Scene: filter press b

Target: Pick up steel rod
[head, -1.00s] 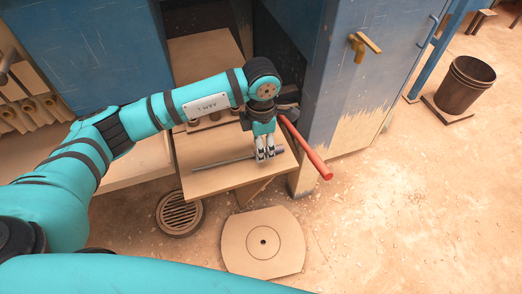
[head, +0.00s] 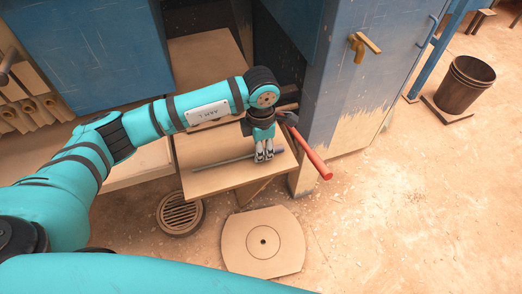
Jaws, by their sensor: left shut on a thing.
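The steel rod (head: 223,162) is a thin grey bar at the front of a pale wooden shelf (head: 220,181) in the head view. My left gripper (head: 264,158) points down over the shelf's right part and is shut on the rod near its thicker right end. The fingers hide the part of the rod between them. I cannot tell whether the rod is touching the shelf or just above it. My right gripper is not in view.
A red-handled tool (head: 313,156) sticks out past the shelf's right edge, close to my left gripper. A blue cabinet (head: 360,90) with a brass handle stands to the right. A round plate (head: 263,243) and a drain grate (head: 180,214) lie on the floor.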

